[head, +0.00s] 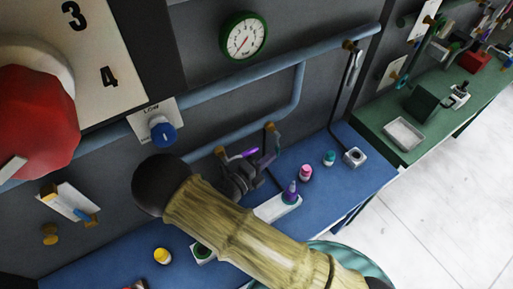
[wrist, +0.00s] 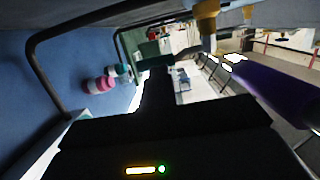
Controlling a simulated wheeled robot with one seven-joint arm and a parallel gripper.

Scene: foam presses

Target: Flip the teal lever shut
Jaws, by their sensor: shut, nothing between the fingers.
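The teal lever (head: 277,142) hangs from a brass fitting on the blue wall pipe in the head view, just up and right of my gripper (head: 254,168). In the wrist view a brass fitting (wrist: 207,22) stands at the top, with a dark greenish bar to its left that may be this lever. My gripper is also in the wrist view (wrist: 158,85), dark and shut with nothing held. A purple lever (head: 243,155) is close above it in the head view and fills the right of the wrist view (wrist: 265,95). Contact with either lever cannot be told.
A pressure gauge (head: 243,36) and a blue knob (head: 162,132) are on the wall. Blue pipes run close behind my gripper.

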